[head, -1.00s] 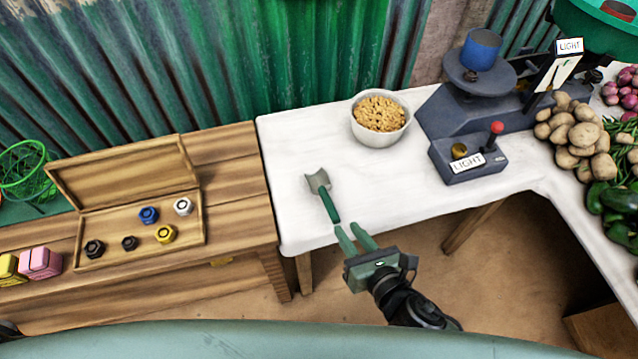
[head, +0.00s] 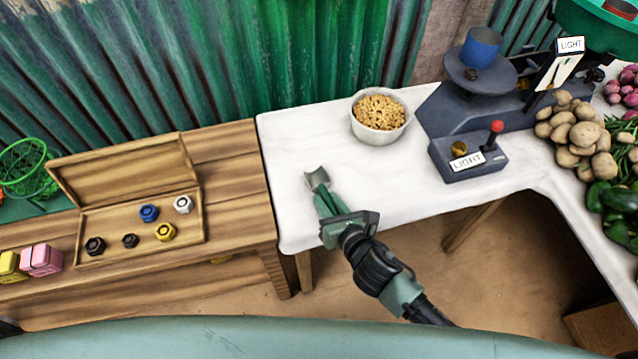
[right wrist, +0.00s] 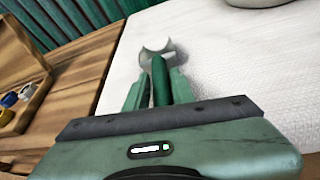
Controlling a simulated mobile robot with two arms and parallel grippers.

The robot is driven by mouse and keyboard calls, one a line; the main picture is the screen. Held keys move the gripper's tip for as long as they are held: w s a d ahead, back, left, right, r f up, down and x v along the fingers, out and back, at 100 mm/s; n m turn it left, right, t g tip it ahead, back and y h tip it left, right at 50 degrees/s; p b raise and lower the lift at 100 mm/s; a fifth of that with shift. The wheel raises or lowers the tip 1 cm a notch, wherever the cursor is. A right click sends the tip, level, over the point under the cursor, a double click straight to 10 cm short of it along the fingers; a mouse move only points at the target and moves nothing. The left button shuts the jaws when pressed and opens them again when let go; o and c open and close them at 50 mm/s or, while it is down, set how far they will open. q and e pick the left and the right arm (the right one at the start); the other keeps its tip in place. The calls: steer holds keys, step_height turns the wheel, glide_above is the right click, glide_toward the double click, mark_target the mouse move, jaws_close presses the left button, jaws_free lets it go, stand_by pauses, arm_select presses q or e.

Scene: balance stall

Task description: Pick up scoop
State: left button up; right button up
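The scoop (head: 317,179) lies on the white table, with a grey metal head and a green handle. Its head points away from me. My right gripper (head: 328,203) is over the handle. In the right wrist view the scoop's green handle (right wrist: 159,80) lies between the two fingers of the gripper (right wrist: 156,88). A gap shows on the left side of the handle, and the right finger is close beside it. The fingers look open around the handle. My left gripper is not in view.
A white bowl of yellowish grains (head: 380,118) stands behind the scoop on the white table (head: 290,145). A dark scale (head: 480,110) with a red-knobbed lever stands right of it. A wooden box of weights (head: 130,215) is on the left bench. Potatoes (head: 575,130) lie far right.

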jaws_close()
steer(key=shift+r, duration=0.1)
